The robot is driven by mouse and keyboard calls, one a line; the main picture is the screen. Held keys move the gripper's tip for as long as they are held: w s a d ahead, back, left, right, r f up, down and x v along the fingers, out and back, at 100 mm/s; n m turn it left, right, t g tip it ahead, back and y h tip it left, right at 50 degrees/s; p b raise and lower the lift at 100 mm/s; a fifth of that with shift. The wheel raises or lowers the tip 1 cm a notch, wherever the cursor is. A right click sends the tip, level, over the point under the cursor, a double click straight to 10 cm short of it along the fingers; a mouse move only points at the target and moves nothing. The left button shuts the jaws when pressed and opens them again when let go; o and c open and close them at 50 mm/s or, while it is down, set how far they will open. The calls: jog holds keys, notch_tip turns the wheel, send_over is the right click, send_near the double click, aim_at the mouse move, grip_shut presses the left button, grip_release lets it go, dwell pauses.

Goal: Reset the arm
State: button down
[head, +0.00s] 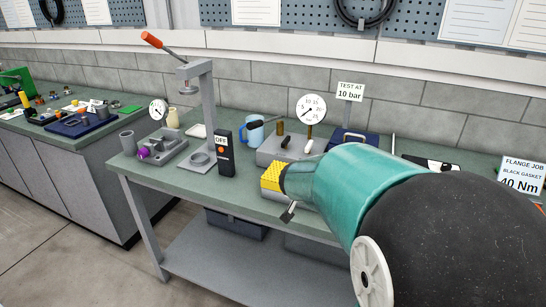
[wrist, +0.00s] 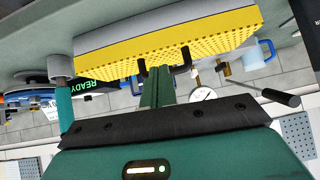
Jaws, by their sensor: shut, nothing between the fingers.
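A yellow slab with a dimpled face and grey backing (wrist: 200,45) fills the view just beyond the fingertips. I cannot tell whether they touch it. The yellow slab also shows in the head view (head: 271,178), at the end of my arm near the bench front.
The green-topped bench (head: 222,180) carries a press with an orange handle (head: 196,75), an OFF switch box (head: 224,148), a blue mug (head: 255,131) and a pressure gauge (head: 311,108). A second bench (head: 62,135) stands at left. Floor is open at lower left.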

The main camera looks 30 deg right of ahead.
jog(key=s+a+r+n+y, duration=0.2)
jog(key=s+a+n, duration=0.3)
jog(key=s+a, duration=0.4)
jog(key=s+a+r+n+y, duration=0.3)
jog(key=s+a, duration=0.6)
jog(key=a, duration=0.7)
jog(key=shift+s+n+g+y, duration=0.15)
jog(key=shift+n+g+y, duration=0.15)
jog(key=shift+n+y, duration=0.85)
jog(key=shift+r, duration=0.1)
